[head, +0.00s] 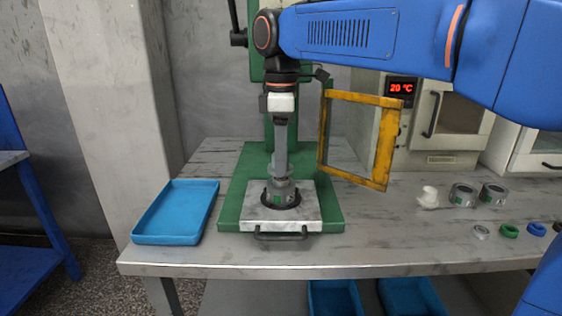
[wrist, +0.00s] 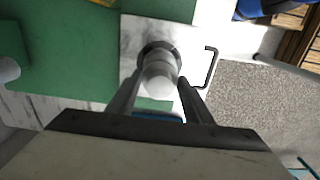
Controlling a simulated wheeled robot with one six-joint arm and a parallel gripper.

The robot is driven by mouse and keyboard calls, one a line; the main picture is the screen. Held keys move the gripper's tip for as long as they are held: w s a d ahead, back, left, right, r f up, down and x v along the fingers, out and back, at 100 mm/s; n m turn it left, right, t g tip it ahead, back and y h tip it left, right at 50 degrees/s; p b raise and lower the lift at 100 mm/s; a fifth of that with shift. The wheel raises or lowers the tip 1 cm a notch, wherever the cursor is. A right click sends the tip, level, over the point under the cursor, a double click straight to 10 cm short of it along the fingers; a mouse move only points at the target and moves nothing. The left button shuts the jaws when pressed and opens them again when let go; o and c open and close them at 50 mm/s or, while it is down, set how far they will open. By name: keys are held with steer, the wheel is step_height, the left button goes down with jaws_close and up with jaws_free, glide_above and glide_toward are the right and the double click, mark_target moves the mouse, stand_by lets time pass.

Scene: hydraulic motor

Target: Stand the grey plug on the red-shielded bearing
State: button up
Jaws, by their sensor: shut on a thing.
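My gripper (head: 281,172) points straight down over the green press base. In the wrist view its two fingers (wrist: 160,80) are closed on the sides of the pale grey, round plug (wrist: 159,76). In the head view the grey plug (head: 282,183) is partly covered by the fingers. It is right above a grey metal housing (head: 279,198) that stands inside a black ring on the pale plate. I cannot tell whether the plug touches what is below. No red shield can be made out under the plug; the inside of the housing is hidden.
The pale plate (head: 250,217) has a black front handle (head: 281,236). A yellow-framed guard (head: 381,150) stands open close at the right. A blue tray (head: 150,226) is at left. Grey rings (head: 462,195), a green ring (head: 509,230) and a blue ring (head: 536,229) lie at right.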

steer(key=shift+f, duration=0.7)
steer(key=shift+f, duration=0.15)
steer(key=o, duration=1.5)
steer(key=shift+c, duration=0.2)
step_height(320, 180, up, 12)
steer(key=shift+s, duration=0.1)
